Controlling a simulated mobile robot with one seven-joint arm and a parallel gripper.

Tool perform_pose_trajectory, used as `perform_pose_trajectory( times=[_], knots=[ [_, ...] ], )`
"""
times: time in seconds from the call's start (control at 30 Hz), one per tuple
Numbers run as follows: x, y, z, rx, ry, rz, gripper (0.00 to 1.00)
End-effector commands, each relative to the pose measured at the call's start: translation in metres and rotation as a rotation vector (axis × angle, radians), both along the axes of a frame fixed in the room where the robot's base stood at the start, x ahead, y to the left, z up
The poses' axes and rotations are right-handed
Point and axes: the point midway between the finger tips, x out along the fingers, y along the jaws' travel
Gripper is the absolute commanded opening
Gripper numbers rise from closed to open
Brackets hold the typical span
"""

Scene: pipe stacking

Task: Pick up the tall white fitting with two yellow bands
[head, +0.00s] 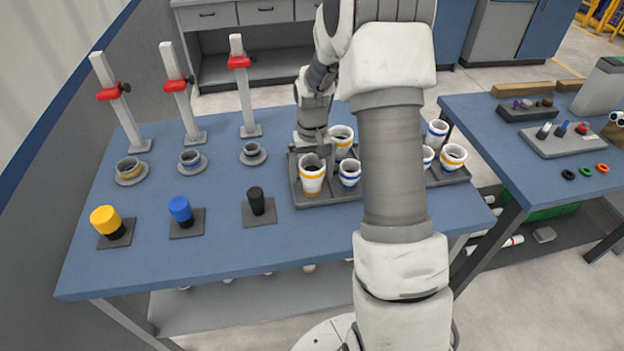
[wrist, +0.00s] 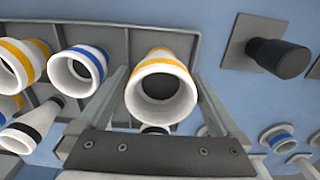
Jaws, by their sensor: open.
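A tall white fitting (head: 312,181) with yellow banding stands at the front left of the grey tray in the head view. In the wrist view this fitting (wrist: 162,66) lies between my fingers, its open mouth facing the camera and a yellow band below the rim. My gripper (head: 316,152) is open at the fitting's top and rear in the head view. In the wrist view my gripper (wrist: 162,78) has one finger on each side of the fitting; whether they touch it is unclear.
A black plug (head: 256,200) stands on the blue table (head: 220,245) to the left. My arm hides the tray's middle.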

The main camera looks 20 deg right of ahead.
Motion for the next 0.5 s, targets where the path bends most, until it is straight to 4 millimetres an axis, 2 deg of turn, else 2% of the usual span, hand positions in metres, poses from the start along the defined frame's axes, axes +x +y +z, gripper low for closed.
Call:
perform_pose_trajectory(
  times=[0.03,0.17,0.43,0.47,0.5],
  knots=[
    [-0.001,0.002,-0.01,0.002,0.004,0.001,1.0],
    [0.0,0.001,-0.024,0.0,0.002,0.0,1.0],
    [0.0,0.001,-0.027,0.0,0.0,0.0,1.0],
    [0.0,0.001,-0.027,0.0,0.0,0.0,0.98],
    [0.0,0.001,-0.027,0.0,0.0,0.0,0.91]
  ],
)
